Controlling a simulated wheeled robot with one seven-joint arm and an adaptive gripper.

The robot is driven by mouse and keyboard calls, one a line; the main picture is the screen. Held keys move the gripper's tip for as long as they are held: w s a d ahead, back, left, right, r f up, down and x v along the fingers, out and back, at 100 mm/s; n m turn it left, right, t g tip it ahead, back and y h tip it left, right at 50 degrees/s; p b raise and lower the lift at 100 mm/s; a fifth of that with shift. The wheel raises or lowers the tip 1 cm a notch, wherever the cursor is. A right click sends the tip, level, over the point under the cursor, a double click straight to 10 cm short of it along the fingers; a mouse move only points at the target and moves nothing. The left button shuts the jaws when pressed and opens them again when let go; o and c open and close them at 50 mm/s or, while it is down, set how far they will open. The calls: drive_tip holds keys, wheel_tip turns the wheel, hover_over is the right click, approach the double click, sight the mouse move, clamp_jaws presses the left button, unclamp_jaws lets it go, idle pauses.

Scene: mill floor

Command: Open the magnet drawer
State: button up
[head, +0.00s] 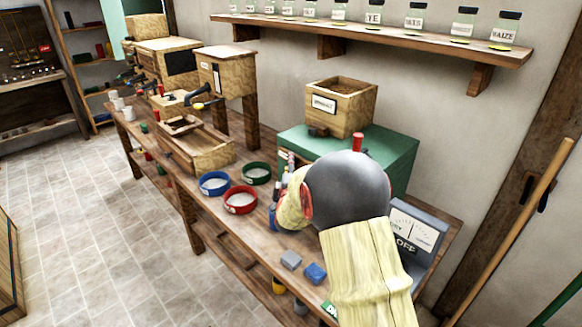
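A green machine housing (303,141) stands on the right part of the bench, with a wooden hopper box (352,103) on top. The box has a white label too small to read surely. A dark knob (318,132) sits at the foot of its front; I cannot tell for sure whether this is the magnet drawer's handle. My own yellow and dark arm covers the front of the green housing. The end of my arm is mostly hidden behind its own links, left of the housing. I cannot tell whether my gripper is open or touching anything.
Blue (214,184), red (240,200) and green (257,173) bowls stand on the bench (180,187) left of my arm. A wooden tray (205,152) and wooden machines are farther back. Grey and blue blocks (315,273) lie near the front edge. A jar shelf (400,36) hangs above.

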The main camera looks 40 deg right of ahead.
drive_tip(key=shift+c, duration=1.4)
clamp_jaws()
